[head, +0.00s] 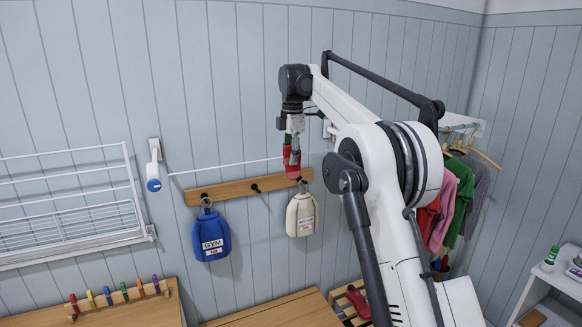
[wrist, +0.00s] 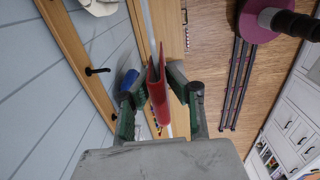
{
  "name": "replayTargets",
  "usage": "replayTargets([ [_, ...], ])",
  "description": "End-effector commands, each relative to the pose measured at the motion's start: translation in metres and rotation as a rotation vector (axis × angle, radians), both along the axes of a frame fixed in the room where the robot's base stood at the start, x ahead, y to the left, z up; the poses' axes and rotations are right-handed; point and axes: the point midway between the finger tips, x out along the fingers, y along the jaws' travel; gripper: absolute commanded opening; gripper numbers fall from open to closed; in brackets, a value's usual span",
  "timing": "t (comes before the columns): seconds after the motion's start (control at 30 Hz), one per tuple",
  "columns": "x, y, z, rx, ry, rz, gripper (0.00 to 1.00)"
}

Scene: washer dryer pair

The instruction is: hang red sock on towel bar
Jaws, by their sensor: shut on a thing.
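My gripper (head: 293,140) points down in front of the wall, shut on the red sock (head: 291,161). In the wrist view the red sock (wrist: 158,90) stands between the two green-tipped fingers (wrist: 154,82), folded into a narrow V. A thin white line or bar (head: 225,166) runs across the wall from a white holder (head: 155,165) to the sock. In the wrist view this line (wrist: 152,25) runs into the sock's V and shows again past it. I cannot tell whether the sock touches or rests on it. No other towel bar is clearly identifiable.
A wooden peg rail (head: 235,190) below the line holds a blue GYM bag (head: 211,238) and a cream bag (head: 301,215). A white wire rack (head: 70,208) is at left. Clothes on hangers (head: 455,200) are right, behind my arm. Wooden tops (head: 125,313) lie below.

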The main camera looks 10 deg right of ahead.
Motion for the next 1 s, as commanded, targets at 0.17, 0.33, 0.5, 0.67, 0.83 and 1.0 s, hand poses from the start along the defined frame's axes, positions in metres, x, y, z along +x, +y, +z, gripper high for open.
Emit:
replayTargets([
  [0.17, 0.0, 0.0, 0.005, 0.0, 0.0, 0.0, 0.0],
  [0.33, 0.0, 0.0, 0.008, 0.0, 0.0, 0.0, 0.0],
  [0.5, 0.0, 0.0, 0.012, 0.0, 0.0, 0.0, 0.0],
  [0.67, 0.0, 0.0, 0.015, 0.0, 0.0, 0.0, 0.0],
  [0.83, 0.0, 0.0, 0.019, 0.0, 0.0, 0.0, 0.0],
  [1.0, 0.0, 0.0, 0.023, 0.0, 0.0, 0.0, 0.0],
])
